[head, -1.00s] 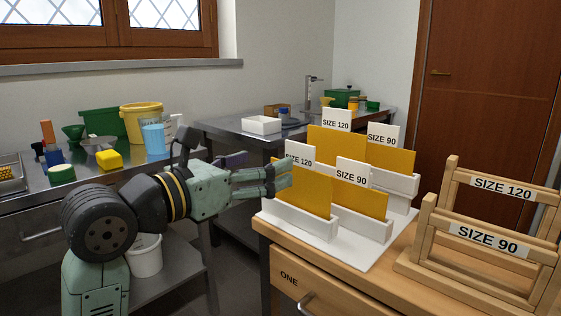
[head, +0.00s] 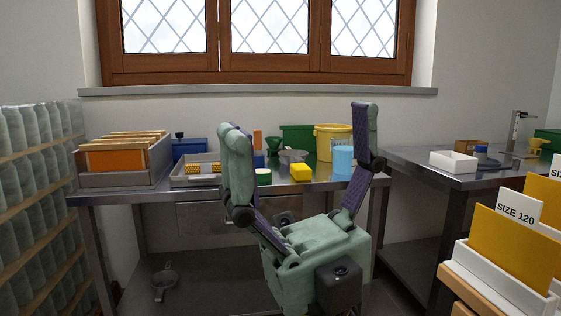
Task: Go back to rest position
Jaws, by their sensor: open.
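My gripper (head: 305,140) stands upright in the middle of the head view, with its two fingers spread wide apart. It is open and nothing is between the fingers. Its green palm block is low in the picture, in front of the steel table (head: 190,195). The fingers overlap part of the table top and the things on it in the picture. The rest of my arm is hidden or out of the picture.
An orange-framed box (head: 115,158), a yellow block (head: 301,173), a blue cup (head: 343,160) and a yellow bucket (head: 334,142) stand on the steel table. White holders with yellow sheets (head: 512,248) are at right. Bottle shelves (head: 40,190) stand at left.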

